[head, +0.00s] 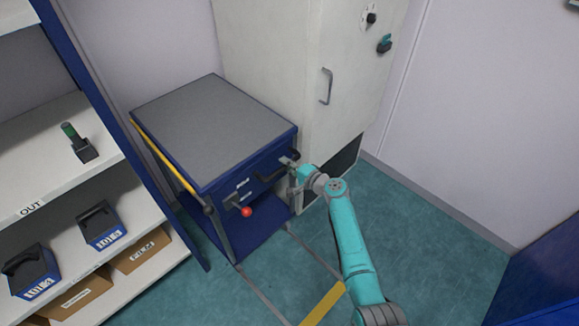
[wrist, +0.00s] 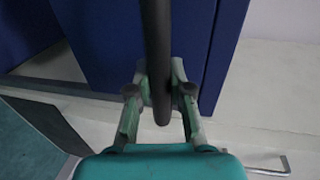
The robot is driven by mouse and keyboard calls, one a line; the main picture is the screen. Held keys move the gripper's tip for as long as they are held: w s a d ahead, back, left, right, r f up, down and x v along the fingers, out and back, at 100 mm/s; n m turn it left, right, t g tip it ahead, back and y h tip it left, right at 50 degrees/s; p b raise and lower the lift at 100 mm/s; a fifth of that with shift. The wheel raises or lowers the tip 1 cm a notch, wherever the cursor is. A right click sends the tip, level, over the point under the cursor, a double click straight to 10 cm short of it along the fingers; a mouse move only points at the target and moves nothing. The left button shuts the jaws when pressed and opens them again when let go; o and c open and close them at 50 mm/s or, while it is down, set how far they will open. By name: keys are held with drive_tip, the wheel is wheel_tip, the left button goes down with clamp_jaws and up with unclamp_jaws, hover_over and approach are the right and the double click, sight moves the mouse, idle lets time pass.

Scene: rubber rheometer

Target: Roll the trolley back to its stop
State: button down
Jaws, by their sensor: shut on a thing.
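The trolley (head: 214,118) is blue with a grey top and a yellow strip along its left side. It stands in the corner, close beside the white cabinet. A black push handle (head: 268,177) runs along its front. My gripper (head: 292,172) is at the right end of that handle. In the wrist view the dark handle bar (wrist: 157,45) passes between the fingers of my gripper (wrist: 160,88), which are shut on it. A lever with a red knob (head: 246,212) sticks out at the trolley's front left. The stop is not clearly visible.
The white cabinet (head: 275,45) with a metal handle stands right of the trolley. A shelf rack (head: 75,130) with boxes is at the left. Grey floor lines (head: 312,252) and a yellow floor mark (head: 323,304) lie in front.

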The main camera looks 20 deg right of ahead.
drive_tip(key=shift+w+a, duration=0.1)
drive_tip(key=shift+w, duration=0.05)
drive_tip(key=c, duration=1.1)
unclamp_jaws()
drive_tip(key=shift+o, duration=0.2)
drive_tip(key=v, duration=1.2)
